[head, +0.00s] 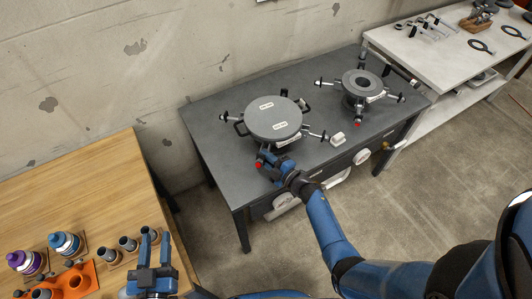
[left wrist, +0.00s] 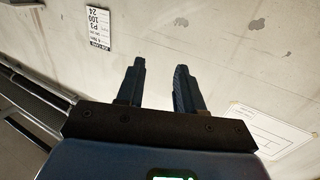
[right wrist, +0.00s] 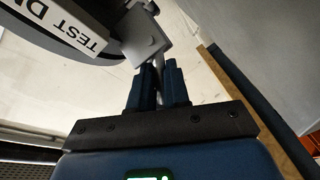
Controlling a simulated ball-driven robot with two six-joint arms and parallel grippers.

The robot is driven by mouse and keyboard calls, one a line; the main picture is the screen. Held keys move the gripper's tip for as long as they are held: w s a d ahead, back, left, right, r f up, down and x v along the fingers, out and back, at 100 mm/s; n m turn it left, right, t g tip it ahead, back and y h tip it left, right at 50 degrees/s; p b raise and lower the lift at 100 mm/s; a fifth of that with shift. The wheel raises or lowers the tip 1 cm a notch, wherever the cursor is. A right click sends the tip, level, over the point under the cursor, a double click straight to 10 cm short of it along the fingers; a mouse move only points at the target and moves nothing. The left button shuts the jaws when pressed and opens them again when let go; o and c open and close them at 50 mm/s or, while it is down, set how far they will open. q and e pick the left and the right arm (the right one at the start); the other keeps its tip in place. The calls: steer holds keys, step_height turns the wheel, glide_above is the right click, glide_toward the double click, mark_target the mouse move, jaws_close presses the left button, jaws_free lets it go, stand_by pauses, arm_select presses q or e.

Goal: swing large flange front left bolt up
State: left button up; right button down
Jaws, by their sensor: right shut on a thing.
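The large flange (head: 273,118) is a round dark grey disc with labels and a handle, on the dark grey table. Swing bolts stick out around it. My right gripper (head: 266,160) is at its front left side, shut on the front left bolt; a red tip shows beside the fingers. In the right wrist view the fingers (right wrist: 158,72) close around a thin rod just below a grey lug (right wrist: 146,38) on the flange rim. Most of the bolt is hidden. My left gripper (head: 155,237) is open and empty, over the wooden table; its fingers (left wrist: 158,72) stand apart in the left wrist view.
A smaller flange (head: 362,83) with its own bolts stands to the right on the dark table (head: 200,125). The wooden table (head: 95,190) holds bottles and cups. A white bench (head: 400,48) with tools stands at back right.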

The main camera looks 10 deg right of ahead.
arm_select(q)
steer(key=shift+r+p, duration=0.45)
steer(key=shift+r, duration=0.35)
